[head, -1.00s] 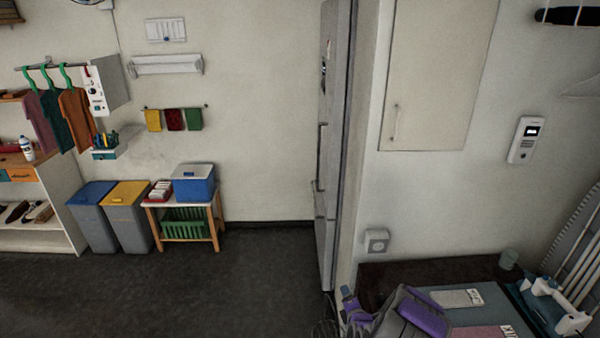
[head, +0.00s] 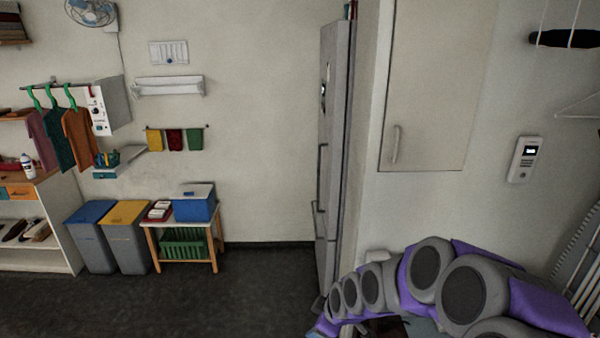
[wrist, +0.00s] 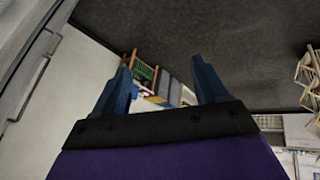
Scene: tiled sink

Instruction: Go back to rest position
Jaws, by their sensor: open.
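My gripper (wrist: 162,88) is in the wrist view, with its two blue fingers spread apart. Nothing is between the fingers. Beyond them the wrist view shows the dark floor and, far off and tilted, the wooden stand with the green crate (wrist: 143,78). In the head view my grey and purple arm stretches across the lower right, in front of the counter. The gripper itself cannot be made out there.
A tall grey fridge (head: 331,150) stands left of my arm. A wall cabinet (head: 430,90) and an intercom (head: 524,159) are above it. Blue-lidded (head: 90,240) and yellow-lidded (head: 127,238) bins and a wooden stand (head: 184,224) line the far wall. The dark floor (head: 235,290) is clear.

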